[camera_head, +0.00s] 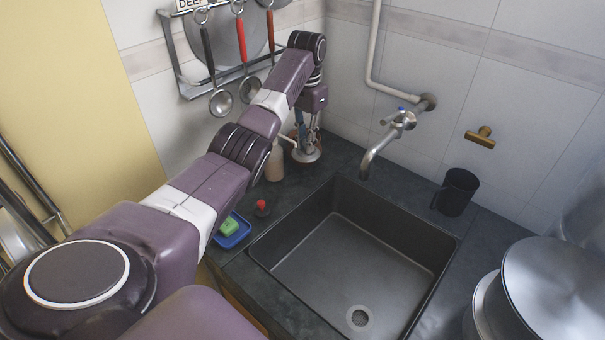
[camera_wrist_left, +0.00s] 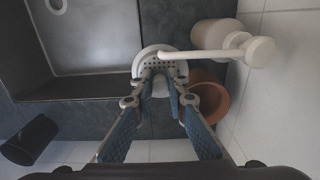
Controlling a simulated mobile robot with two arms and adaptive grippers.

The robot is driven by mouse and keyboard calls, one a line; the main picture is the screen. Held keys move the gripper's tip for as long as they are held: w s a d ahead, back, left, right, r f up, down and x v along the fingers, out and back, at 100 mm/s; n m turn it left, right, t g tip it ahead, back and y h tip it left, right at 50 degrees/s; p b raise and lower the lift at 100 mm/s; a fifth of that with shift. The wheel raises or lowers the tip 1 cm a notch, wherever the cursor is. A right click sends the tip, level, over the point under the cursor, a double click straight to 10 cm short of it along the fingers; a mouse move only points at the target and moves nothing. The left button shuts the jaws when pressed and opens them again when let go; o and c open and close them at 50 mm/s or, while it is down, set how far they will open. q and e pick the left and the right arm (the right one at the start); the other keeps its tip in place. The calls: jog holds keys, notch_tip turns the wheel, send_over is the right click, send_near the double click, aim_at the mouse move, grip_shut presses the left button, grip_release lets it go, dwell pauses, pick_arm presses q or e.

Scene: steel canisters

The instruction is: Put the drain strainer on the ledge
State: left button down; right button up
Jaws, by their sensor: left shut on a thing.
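My left gripper (camera_head: 308,140) reaches down at the back left corner behind the sink, and its fingers are partly hidden by my arm. In the left wrist view the fingertips (camera_wrist_left: 161,80) are shut on the drain strainer (camera_wrist_left: 149,66), a pale round disc with small holes. The strainer also shows under the gripper in the head view (camera_head: 306,156). It is over or on the dark ledge (camera_head: 342,158) behind the sink; I cannot tell whether it touches. My right gripper is not in view.
A pale pump bottle (camera_head: 274,164) stands close beside the strainer, its nozzle reaching across it in the wrist view. An orange pot (camera_wrist_left: 209,96) is near the fingers. The sink (camera_head: 350,250), tap (camera_head: 380,145) and black mug (camera_head: 456,192) lie to the right. Ladles (camera_head: 221,102) hang above.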

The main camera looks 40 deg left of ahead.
pick_arm(q)
jog(key=shift+w+a+r, duration=0.1)
jog(key=shift+w+a, duration=0.05)
jog(key=shift+a, duration=0.3)
jog(key=shift+w+a+r, duration=0.1)
jog(key=shift+w+a, duration=0.05)
jog(key=shift+a, duration=0.3)
notch_tip(320, 180, down, 7)
jog(key=shift+f+p, duration=0.1)
jog(key=shift+p, duration=0.25)
notch_tip(320, 180, down, 5)
jog(key=shift+f+b, duration=0.1)
jog(key=shift+b, duration=0.25)
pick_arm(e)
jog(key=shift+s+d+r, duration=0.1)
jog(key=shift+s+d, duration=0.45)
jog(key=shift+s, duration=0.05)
pick_arm(q)
jog(key=shift+f, duration=0.1)
jog(key=c, duration=1.9)
grip_release()
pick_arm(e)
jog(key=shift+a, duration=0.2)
